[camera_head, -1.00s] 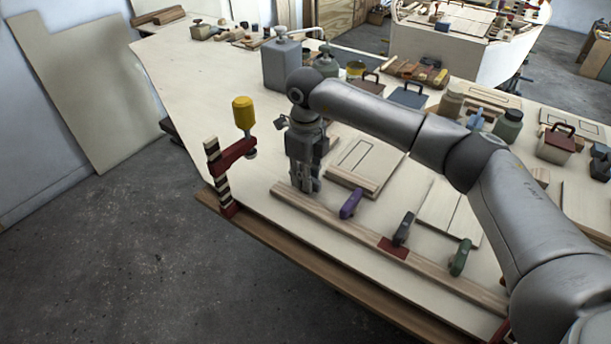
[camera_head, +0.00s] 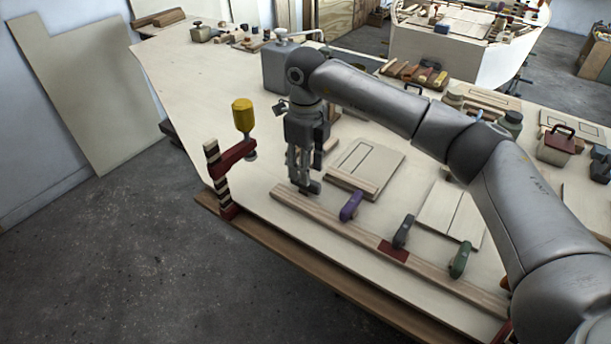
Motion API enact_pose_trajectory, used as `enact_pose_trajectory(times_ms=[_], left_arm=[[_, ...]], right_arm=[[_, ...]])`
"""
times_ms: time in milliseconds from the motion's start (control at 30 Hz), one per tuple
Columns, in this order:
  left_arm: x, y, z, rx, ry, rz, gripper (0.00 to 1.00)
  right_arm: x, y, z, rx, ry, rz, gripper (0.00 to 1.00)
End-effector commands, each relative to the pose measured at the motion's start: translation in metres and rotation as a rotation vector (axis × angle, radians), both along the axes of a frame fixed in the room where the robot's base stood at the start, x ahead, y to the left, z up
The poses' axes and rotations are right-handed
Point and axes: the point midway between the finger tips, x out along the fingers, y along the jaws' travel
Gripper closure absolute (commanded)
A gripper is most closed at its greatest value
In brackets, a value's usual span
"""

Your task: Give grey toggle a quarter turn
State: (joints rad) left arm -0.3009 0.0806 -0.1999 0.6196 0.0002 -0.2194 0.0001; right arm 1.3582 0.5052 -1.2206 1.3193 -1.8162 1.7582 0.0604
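The grey toggle (camera_head: 403,232) stands on a long wooden rail (camera_head: 370,238) along the bench's near edge, beside a dark red patch (camera_head: 394,250). It sits between a purple toggle (camera_head: 351,206) on its left and a green toggle (camera_head: 460,260) on its right. My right gripper (camera_head: 304,184) points down over the rail's left end, left of the purple toggle and well apart from the grey one. Its fingers show from the side, and I cannot tell the gap between them or whether anything is between them. My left gripper is out of view.
A clamp with a yellow handle (camera_head: 243,115) rises at the bench's left corner. Flat wooden panels (camera_head: 364,166) lie behind the rail. Tins and a lidded box (camera_head: 557,145) stand farther back. My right arm crosses above the bench from the right.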

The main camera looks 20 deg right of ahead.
Motion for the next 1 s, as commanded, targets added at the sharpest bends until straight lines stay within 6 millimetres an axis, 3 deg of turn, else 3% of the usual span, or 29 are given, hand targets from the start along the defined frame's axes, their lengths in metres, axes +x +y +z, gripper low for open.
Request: enact_pose_trajectory(times_ms=[200, 400, 1000], left_arm=[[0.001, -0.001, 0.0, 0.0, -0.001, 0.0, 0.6], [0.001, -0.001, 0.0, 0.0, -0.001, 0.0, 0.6], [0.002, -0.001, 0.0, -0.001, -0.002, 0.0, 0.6]], right_arm=[[0.0, 0.001, 0.048, 0.001, -0.003, 0.001, 0.62], [0.0, 0.001, 0.073, 0.001, -0.001, 0.001, 0.62], [0.0, 0.0, 0.079, 0.001, 0.001, 0.001, 0.62]])
